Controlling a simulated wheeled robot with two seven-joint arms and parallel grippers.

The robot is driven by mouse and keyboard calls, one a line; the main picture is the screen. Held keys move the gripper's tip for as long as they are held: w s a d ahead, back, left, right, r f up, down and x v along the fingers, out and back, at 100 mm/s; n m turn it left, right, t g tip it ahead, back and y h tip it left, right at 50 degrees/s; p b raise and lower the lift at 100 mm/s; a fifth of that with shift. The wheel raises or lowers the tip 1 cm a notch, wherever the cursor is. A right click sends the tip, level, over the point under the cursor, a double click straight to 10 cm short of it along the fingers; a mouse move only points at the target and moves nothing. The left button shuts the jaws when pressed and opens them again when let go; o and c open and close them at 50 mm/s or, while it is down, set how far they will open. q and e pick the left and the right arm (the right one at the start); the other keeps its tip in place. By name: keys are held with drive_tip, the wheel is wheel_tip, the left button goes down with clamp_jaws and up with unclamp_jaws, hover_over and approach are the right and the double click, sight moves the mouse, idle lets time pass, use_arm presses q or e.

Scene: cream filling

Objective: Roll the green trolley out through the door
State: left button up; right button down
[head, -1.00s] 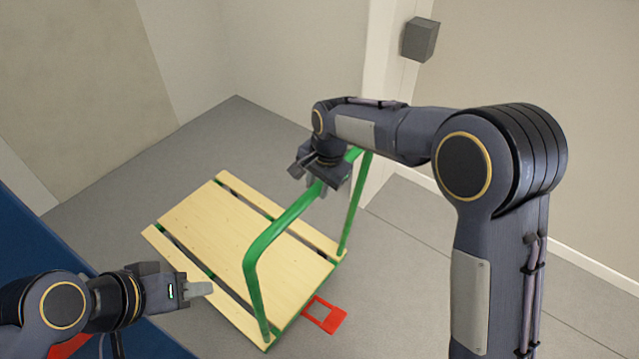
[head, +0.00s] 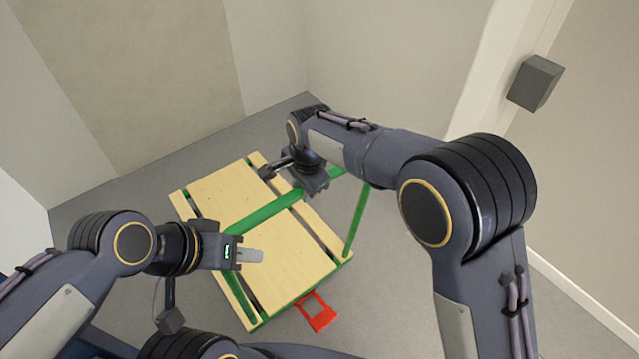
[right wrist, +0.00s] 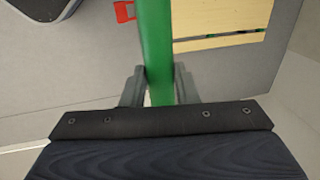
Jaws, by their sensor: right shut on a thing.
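The green trolley has a pale wooden slatted platform (head: 230,200), a green frame and a tall green push handle (head: 357,222). It stands on the grey floor. My right gripper (head: 312,188) is shut on the upper bar of the handle. In the right wrist view the green bar (right wrist: 156,45) runs between the two fingers (right wrist: 158,88). My left gripper (head: 250,256) is over the platform's near left side in the picture, holding nothing visible. Its fingers show side-on, so their opening is unclear. My right arm hides part of the handle. No open doorway is clearly visible.
A red pedal-like frame (head: 318,312) sticks out at the trolley's near edge. Walls meet in a corner behind the trolley. A grey box (head: 535,82) hangs beside a pale upright strip (head: 480,75) at the right. Bare floor (head: 410,265) lies right of the trolley.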

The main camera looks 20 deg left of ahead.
drive_tip(key=shift+w+a+r, duration=0.1)
drive_tip(key=shift+w+a, duration=0.05)
drive_tip(key=c, duration=1.1)
unclamp_jaws()
drive_tip(key=r, duration=0.5)
drive_tip(key=s+d+r+b, duration=0.1)
drive_tip(key=r, duration=0.1)
drive_tip(key=shift+d+r, duration=0.1)
drive_tip(key=shift+r, duration=0.2)
